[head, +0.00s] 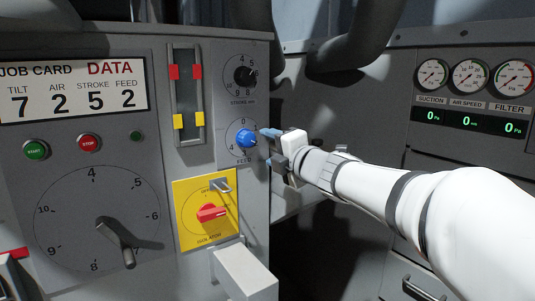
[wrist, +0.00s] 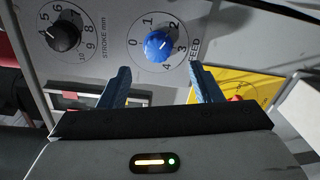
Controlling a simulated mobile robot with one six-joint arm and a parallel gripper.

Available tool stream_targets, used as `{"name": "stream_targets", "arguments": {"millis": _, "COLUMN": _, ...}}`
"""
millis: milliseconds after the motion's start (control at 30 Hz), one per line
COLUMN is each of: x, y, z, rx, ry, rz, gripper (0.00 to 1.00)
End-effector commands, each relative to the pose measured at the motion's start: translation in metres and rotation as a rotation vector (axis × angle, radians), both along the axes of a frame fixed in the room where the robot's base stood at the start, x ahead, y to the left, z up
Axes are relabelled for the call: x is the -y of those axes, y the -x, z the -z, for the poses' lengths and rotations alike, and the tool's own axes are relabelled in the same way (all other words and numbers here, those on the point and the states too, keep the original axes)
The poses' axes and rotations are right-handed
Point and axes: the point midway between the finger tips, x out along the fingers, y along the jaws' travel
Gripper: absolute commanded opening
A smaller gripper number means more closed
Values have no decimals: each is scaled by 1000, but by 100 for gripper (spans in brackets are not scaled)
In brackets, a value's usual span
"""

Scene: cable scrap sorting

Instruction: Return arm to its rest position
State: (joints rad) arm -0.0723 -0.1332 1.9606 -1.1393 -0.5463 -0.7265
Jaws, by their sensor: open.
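My white arm reaches in from the right in the head view. My gripper (head: 268,147) is at the panel's right side, just right of the blue FEED knob (head: 247,139). In the wrist view my gripper (wrist: 160,82) has its two blue fingers spread apart with nothing between them. The blue knob (wrist: 158,46) appears beyond the fingertips, and they look clear of it. The knob's white mark points to the upper right in the wrist view. Whether a finger touches the panel cannot be told.
The black STROKE knob (head: 245,76) is above the FEED knob. A yellow isolator plate (head: 190,240) with a red handle (head: 211,213) and a padlock-like hasp (head: 220,186) is below. A grey box (head: 246,272) juts out beneath. Gauges (head: 469,76) are on the right wall. Pipes hang above.

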Motion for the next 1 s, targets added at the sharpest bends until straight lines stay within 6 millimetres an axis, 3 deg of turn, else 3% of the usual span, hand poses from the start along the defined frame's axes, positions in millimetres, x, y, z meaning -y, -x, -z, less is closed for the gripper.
{"name": "stream_targets", "arguments": {"millis": 133, "x": 39, "y": 3, "z": -10, "rx": -149, "ry": -159, "rz": 195, "gripper": 59}}
{"name": "stream_targets", "arguments": {"millis": 267, "x": 95, "y": 24, "z": 5, "rx": -392, "ry": -413, "rz": 488, "gripper": 59}}
{"name": "stream_targets", "arguments": {"millis": 400, "x": 142, "y": 77, "z": 43, "rx": -681, "ry": -696, "rz": 817, "gripper": 59}}
{"name": "stream_targets", "arguments": {"millis": 467, "x": 153, "y": 107, "z": 61, "rx": -808, "ry": -814, "rz": 958, "gripper": 59}}
{"name": "stream_targets", "arguments": {"millis": 600, "x": 158, "y": 185, "z": 97, "rx": -1088, "ry": -1045, "rz": 1257, "gripper": 59}}
{"name": "stream_targets", "arguments": {"millis": 733, "x": 148, "y": 243, "z": 116, "rx": -1282, "ry": -1176, "rz": 1458, "gripper": 59}}
{"name": "stream_targets", "arguments": {"millis": 833, "x": 141, "y": 269, "z": 123, "rx": -1371, "ry": -1227, "rz": 1548, "gripper": 59}}
{"name": "stream_targets", "arguments": {"millis": 1000, "x": 135, "y": 282, "z": 128, "rx": -1416, "ry": -1249, "rz": 1592, "gripper": 59}}
